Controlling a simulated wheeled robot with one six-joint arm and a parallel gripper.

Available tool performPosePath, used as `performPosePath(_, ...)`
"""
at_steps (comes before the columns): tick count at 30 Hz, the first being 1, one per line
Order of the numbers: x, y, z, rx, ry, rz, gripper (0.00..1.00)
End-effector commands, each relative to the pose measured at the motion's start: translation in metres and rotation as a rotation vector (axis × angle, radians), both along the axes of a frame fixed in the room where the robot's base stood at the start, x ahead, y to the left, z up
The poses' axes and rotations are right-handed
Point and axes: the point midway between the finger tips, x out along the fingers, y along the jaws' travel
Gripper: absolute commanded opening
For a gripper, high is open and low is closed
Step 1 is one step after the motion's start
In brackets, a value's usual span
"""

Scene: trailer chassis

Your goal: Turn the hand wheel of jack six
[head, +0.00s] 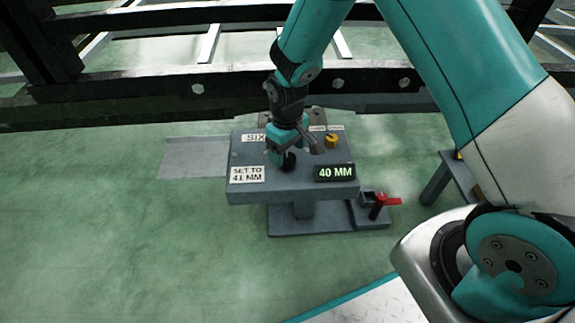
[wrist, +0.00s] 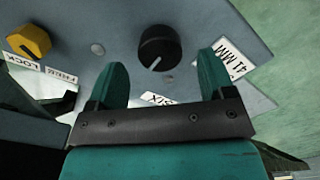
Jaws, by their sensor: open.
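The panel of jack six (head: 243,186) is a grey box top with a "SIX" label, a "SET TO 41 MM" label (head: 247,174) and a display (head: 334,173) reading "40 MM". Its hand wheel is a black round knob (head: 289,163) with a white pointer line, clear in the wrist view (wrist: 158,45). My gripper (head: 286,152) is over the panel, fingers open. In the wrist view the fingertips (wrist: 161,62) stand on either side of the knob, with gaps; the knob lies slightly beyond them. I see no contact.
A yellow knob (head: 331,140) sits on the same panel, near labels "LOCK" and "FREE" in the wrist view. A red lever (head: 379,205) stands low at the right. A dark chassis beam (head: 230,90) runs behind.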

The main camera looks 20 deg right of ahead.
Motion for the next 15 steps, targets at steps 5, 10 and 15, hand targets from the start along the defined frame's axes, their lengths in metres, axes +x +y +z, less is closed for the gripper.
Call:
performPosePath(5, 0.0, 0.0, -0.028, 0.0, -0.001, 0.0, 0.76)
performPosePath(10, 0.0, 0.0, -0.034, 0.0, -0.001, 0.0, 0.76)
performPosePath(15, 0.0, 0.0, -0.034, 0.0, -0.001, 0.0, 0.76)
